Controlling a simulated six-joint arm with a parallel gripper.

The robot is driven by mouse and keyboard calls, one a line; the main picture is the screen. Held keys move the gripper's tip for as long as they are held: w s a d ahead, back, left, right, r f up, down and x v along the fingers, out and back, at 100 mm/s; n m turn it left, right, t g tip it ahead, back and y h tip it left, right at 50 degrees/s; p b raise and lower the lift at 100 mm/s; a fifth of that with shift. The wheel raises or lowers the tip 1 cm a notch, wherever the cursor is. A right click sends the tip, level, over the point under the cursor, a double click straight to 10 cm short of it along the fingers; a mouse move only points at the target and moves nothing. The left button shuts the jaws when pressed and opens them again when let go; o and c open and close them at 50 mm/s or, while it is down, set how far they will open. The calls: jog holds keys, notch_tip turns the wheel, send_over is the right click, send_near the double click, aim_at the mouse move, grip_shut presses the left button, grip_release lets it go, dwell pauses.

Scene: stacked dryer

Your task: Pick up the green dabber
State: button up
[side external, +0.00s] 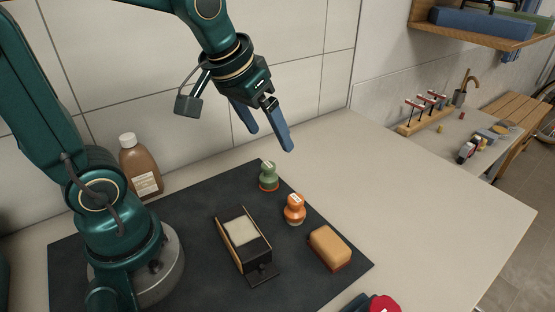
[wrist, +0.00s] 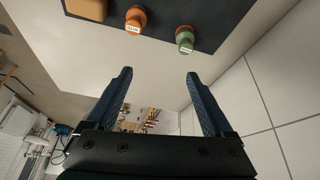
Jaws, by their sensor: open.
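The green dabber (side external: 268,177) stands upright on the dark mat (side external: 190,205), near its back edge. It also shows in the wrist view (wrist: 185,40), at the top right of centre, beyond the fingertips. My gripper (side external: 268,140) is open and empty. It hangs in the air above the back of the counter, higher than the green dabber and apart from it. Its two blue fingers also show in the wrist view (wrist: 158,75), spread wide with nothing between them.
An orange dabber (side external: 294,210) stands close to the green one. A black box with a pale top (side external: 241,232) and a tan block (side external: 330,247) lie on the mat. A brown bottle (side external: 140,168) stands at the back left by the tiled wall.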

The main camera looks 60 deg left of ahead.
jog(key=n+g, duration=0.2)
send_over(268, 165)
jog(key=d, duration=0.2)
notch_tip(268, 165, down, 6)
jog(key=shift+g, duration=0.8)
jog(key=f, duration=0.1)
jog(key=a+f, duration=0.1)
jog(key=f, duration=0.1)
jog(key=shift+a+f, duration=0.35)
jog(key=shift+f, duration=0.05)
jog(key=shift+s+a+f, duration=0.15)
jog(key=shift+s+f, duration=0.05)
jog(key=shift+f, duration=0.5)
jog(key=shift+w+f, duration=0.15)
jog(key=shift+f, duration=0.9)
jog(key=shift+w+f, duration=0.1)
jog(key=shift+f, duration=0.9)
grip_shut()
